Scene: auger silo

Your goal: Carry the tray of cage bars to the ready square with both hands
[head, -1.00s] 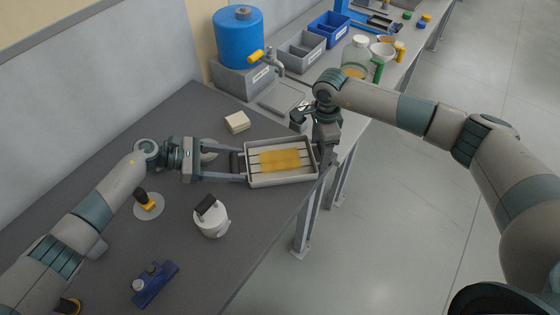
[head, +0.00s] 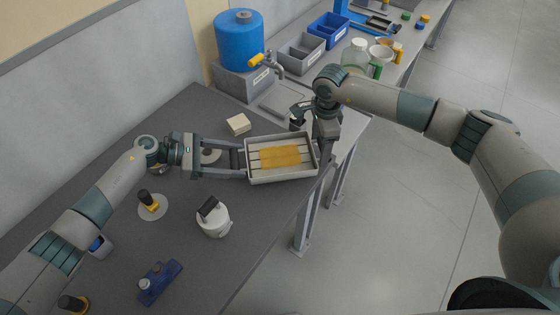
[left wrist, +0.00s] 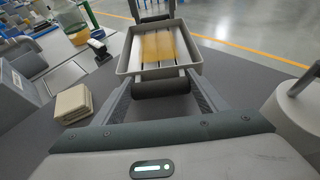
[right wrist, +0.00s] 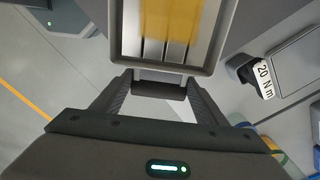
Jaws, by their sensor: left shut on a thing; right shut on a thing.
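The tray (head: 284,180) is a shallow pale grey box. It holds slim bars with a yellow patch (head: 280,157) across their middle. My left gripper (head: 238,160) is shut on the dark handle at its left end; this handle also shows in the left wrist view (left wrist: 160,86). My right gripper (head: 321,153) is at the right end, its fingers partly hidden by its own wrist. The right wrist view shows it shut on that end's handle (right wrist: 160,89). The tray looks about level; any gap beneath is unclear. I cannot pick out the ready square for certain.
A blue tank with tap (head: 240,40), a flat grey plate (head: 281,99) and a dark tool labelled 20 N m (right wrist: 243,70) are behind. The dark table's right edge is close.

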